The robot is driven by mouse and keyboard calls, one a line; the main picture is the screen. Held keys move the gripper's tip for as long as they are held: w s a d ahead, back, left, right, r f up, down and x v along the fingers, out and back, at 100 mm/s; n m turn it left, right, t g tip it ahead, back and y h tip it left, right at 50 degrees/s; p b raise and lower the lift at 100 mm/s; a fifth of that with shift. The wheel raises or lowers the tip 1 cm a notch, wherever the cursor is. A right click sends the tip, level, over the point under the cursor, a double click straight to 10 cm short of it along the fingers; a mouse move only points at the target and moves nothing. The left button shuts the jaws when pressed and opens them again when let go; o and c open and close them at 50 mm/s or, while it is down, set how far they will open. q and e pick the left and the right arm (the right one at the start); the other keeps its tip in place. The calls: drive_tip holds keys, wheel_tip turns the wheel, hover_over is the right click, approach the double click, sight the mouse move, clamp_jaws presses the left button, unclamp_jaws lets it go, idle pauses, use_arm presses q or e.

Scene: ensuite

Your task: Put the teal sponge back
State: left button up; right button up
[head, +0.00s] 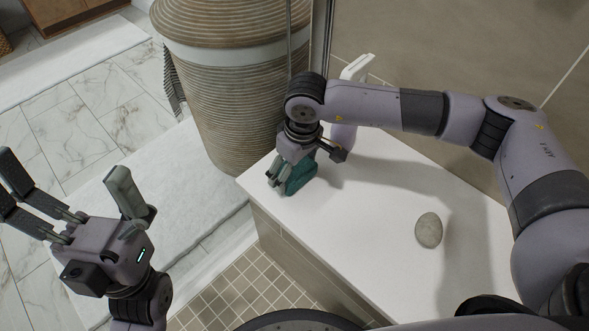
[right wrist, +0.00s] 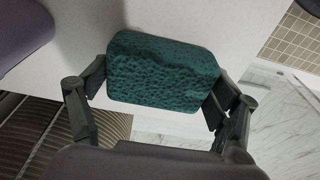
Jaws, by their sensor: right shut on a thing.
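The teal sponge (head: 301,174) is at the far left end of the white ledge (head: 381,226), under my right gripper (head: 287,178). In the right wrist view the sponge (right wrist: 163,72) sits between both fingers of my right gripper (right wrist: 160,88), which touch its two sides. My right gripper is shut on it. The sponge is at or just above the ledge surface; I cannot tell whether it touches. My left gripper (head: 80,200) is open and empty over the floor at the left, with its fingers spread.
A smooth grey-beige stone (head: 429,230) lies on the ledge to the right. A tall ribbed woven basket (head: 235,90) stands just beyond the ledge's far end. A white fixture (head: 357,67) is by the wall. The middle of the ledge is clear.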

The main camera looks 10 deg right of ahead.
drive_tip(key=shift+r, duration=0.1)
drive_tip(key=o, duration=0.6)
drive_tip(key=shift+f, duration=0.2)
drive_tip(key=shift+c, duration=0.2)
drive_tip(key=o, duration=0.4)
drive_tip(key=shift+r, duration=0.1)
